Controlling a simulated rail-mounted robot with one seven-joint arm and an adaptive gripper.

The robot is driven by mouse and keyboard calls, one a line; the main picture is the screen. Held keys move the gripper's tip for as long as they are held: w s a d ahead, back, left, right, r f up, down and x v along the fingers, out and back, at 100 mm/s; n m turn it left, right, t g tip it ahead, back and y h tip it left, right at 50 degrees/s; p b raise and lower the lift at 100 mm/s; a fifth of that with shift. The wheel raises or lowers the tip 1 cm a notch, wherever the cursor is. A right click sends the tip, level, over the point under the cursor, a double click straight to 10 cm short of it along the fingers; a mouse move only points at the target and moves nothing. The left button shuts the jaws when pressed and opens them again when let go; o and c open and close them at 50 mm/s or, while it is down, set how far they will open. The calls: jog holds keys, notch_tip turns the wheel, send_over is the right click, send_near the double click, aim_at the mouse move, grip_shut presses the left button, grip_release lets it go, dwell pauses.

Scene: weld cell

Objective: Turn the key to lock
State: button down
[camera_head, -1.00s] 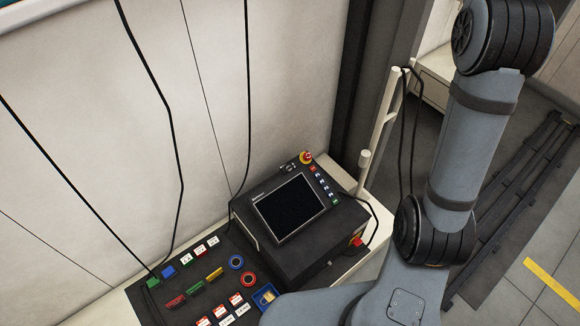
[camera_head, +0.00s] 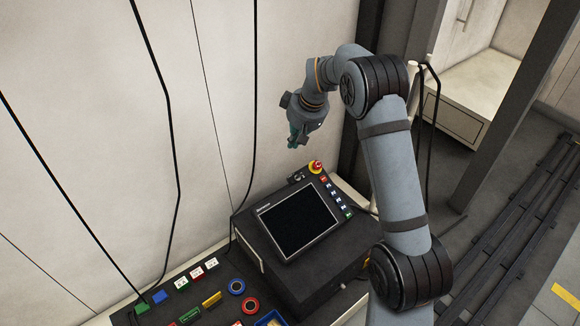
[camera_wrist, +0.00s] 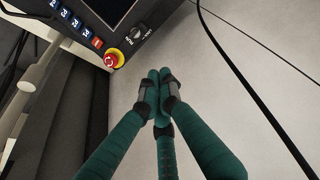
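The control panel (camera_head: 346,224) has a screen (camera_head: 297,222) and a dark rotary key switch (camera_head: 298,177) at its upper edge, left of the red emergency stop (camera_head: 316,167). In the wrist view the key switch (camera_wrist: 139,30) is at the top, with small white lettering beside it. It is too small to tell its exact turn. My gripper (camera_head: 293,143) hangs above and behind the panel, apart from the switch. In the wrist view its green fingers (camera_wrist: 159,80) come together at the tips with nothing between them.
The emergency stop (camera_wrist: 114,58) sits on a yellow base close to the switch. A row of buttons (camera_wrist: 78,24) runs beside it. Black cables (camera_head: 172,150) hang along the pale wall (camera_head: 90,90). A pale post (camera_head: 413,80) stands behind my arm.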

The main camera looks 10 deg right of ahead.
aim_at(299, 177)
jog(key=f, duration=0.7)
jog(key=w+f, duration=0.1)
jog(key=f, duration=0.2)
jog(key=shift+a+f+p, duration=0.25)
jog(key=shift+f+p, duration=0.05)
jog(key=shift+p, duration=0.05)
jog(key=shift+s+d+f, duration=0.2)
jog(key=shift+s+f, duration=0.1)
jog(key=shift+s, duration=0.2)
jog(key=shift+s+a+f+n, duration=0.1)
jog(key=shift+a+f+n, duration=0.05)
jog(key=shift+n, duration=0.25)
